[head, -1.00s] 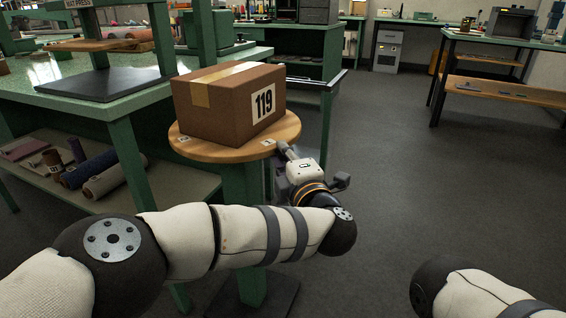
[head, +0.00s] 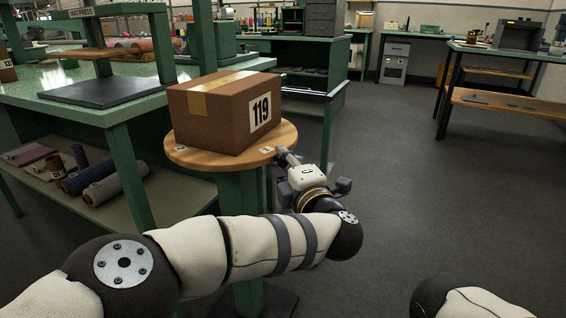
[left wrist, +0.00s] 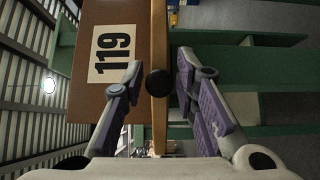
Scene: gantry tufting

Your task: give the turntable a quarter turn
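The turntable is a round wooden disc (head: 190,157) on a green post, with small white labels on its top. A brown cardboard box (head: 208,113) marked 119 sits on it. My left gripper (head: 284,156) is at the disc's near right edge. In the left wrist view the disc (left wrist: 159,35) shows edge-on, with a round black knob (left wrist: 158,83) at its rim. The left gripper (left wrist: 160,85) is open there, one finger on the box side and one on the underside, with gaps to the rim and knob. My right gripper is out of view.
A green workbench (head: 60,105) with a press stands close on the left, rolls (head: 95,180) on its lower shelf. A green cart (head: 310,90) stands behind the turntable. Another bench (head: 510,100) is at the back right. The floor (head: 420,190) to the right is clear.

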